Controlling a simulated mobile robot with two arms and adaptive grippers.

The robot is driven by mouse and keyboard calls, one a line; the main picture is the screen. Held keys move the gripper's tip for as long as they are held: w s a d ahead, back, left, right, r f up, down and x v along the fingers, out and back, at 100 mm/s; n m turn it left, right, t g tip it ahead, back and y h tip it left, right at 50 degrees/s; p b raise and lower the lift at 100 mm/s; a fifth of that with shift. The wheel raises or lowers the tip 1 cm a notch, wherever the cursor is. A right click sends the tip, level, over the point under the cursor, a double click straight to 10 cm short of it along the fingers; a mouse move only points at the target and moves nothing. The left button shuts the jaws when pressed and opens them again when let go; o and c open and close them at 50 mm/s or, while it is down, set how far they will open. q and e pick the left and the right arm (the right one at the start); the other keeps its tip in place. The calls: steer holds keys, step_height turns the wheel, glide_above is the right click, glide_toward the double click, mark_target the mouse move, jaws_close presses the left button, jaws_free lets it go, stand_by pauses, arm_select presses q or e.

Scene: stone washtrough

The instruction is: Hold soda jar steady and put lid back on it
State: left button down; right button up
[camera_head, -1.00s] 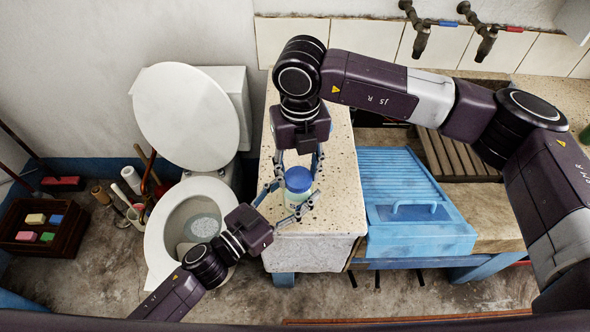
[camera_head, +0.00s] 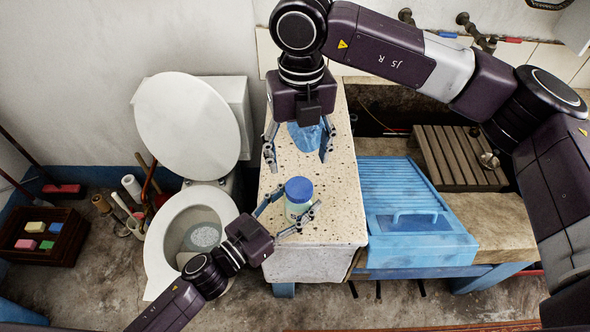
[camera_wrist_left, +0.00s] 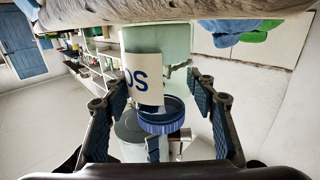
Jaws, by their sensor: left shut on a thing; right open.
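The soda jar (camera_head: 294,212) is pale green and stands upright on the stone counter. Its blue lid (camera_head: 299,189) sits on top; I cannot tell how tightly. My left gripper (camera_head: 287,213) is shut on the jar, with its fingers on either side of the body. The left wrist view shows the jar (camera_wrist_left: 182,45) upside down, with a cream label and dark letters, and the lid (camera_wrist_left: 160,122) against its mouth. My right gripper (camera_head: 298,150) is open and empty, apart from the lid and farther back over the counter.
A blue crumpled-looking thing (camera_head: 305,137) lies on the counter beneath my right gripper. A blue washboard (camera_head: 408,195) is at the right, beside a slatted wooden rack (camera_head: 460,157). An open toilet (camera_head: 160,245) stands left. The speckled counter (camera_head: 340,190) is clear right of the jar.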

steer(key=shift+r, duration=1.7)
arm_select(q)
steer(key=c, duration=0.8)
jaws_free()
steer(key=shift+a, duration=0.1)
steer(key=v, duration=1.2)
steer(key=shift+r, duration=0.1)
arm_select(e)
steer(key=shift+a+f, duration=0.1)
